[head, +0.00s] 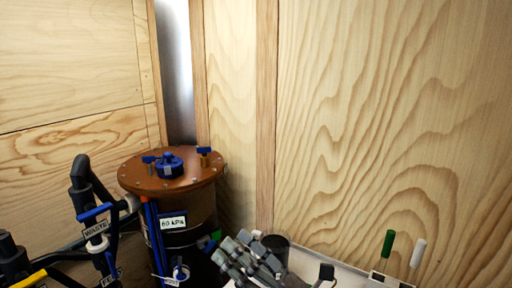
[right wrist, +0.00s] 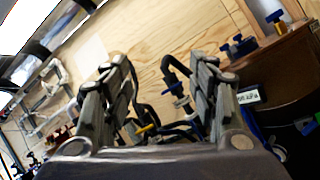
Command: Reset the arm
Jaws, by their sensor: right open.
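My right gripper (head: 250,258) shows at the bottom centre of the head view, in front of the lower right side of a dark cylindrical vessel (head: 190,212). In the right wrist view its two fingers (right wrist: 160,100) stand wide apart with nothing held between them. The vessel has a brown round lid (head: 135,178) with blue-handled valves and a label reading 60 kPa. In the right wrist view the lid (right wrist: 285,48) is at the upper right, beyond the right finger. My left gripper is not in view.
A holder with a green-handled and a white-handled tool (head: 389,246) is at the lower right. Plywood walls (head: 390,110) close off the back. The upper space is clear.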

